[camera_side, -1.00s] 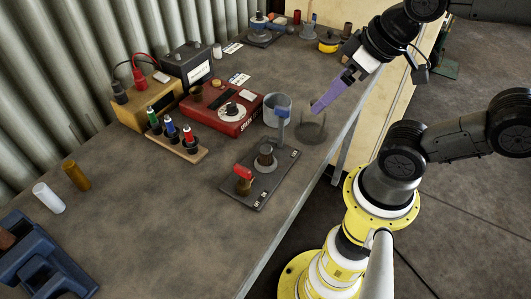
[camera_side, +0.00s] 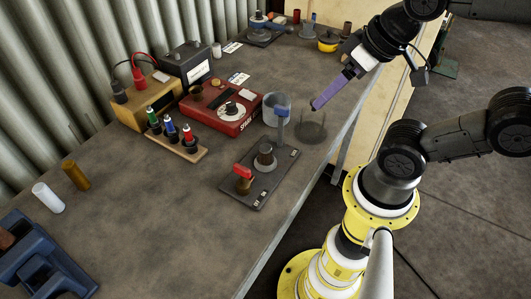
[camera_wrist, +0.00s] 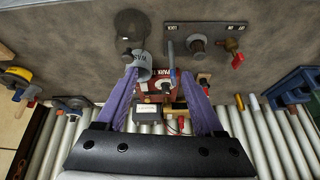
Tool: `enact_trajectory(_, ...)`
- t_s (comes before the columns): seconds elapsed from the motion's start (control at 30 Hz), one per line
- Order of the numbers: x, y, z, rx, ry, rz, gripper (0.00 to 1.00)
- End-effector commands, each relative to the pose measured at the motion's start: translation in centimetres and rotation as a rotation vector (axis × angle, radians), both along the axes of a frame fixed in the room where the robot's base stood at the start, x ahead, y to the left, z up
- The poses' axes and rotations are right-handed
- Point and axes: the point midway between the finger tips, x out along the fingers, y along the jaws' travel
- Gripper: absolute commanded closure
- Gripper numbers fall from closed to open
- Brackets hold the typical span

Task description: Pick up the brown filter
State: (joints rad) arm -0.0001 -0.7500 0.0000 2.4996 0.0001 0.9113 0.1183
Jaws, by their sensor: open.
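In the wrist view a small brown-orange cylinder (camera_wrist: 240,103) shows at the right, beside a white one (camera_wrist: 254,103). My gripper (camera_side: 314,107) hangs over the right side of the bench, near the grey cup and far from the brown cylinder. In the wrist view its purple fingers (camera_wrist: 158,75) are spread apart with nothing held between them.
A grey cup (camera_side: 278,108), a round dark dish (camera_side: 311,128) and a valve plate (camera_side: 245,200) lie near my gripper. A red box (camera_side: 225,118), a plug rack (camera_side: 186,148) and a black battery (camera_side: 187,65) stand behind. A blue holder (camera_side: 62,265) sits front left. The front-middle bench is clear.

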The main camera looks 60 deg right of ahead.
Motion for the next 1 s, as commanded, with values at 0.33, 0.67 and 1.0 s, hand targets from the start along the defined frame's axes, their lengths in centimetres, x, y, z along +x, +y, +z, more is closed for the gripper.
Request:
enact_trajectory(0.33, 1.7, 0.7, 2.5, 0.311, 0.107, -0.647, 0.30)
enact_trajectory(0.67, 7.1, 4.8, 3.1, 0.415, 0.316, -1.236, 0.30)
enact_trajectory(1.0, 9.4, 8.8, 0.2, 0.297, 0.419, -1.234, 0.30)
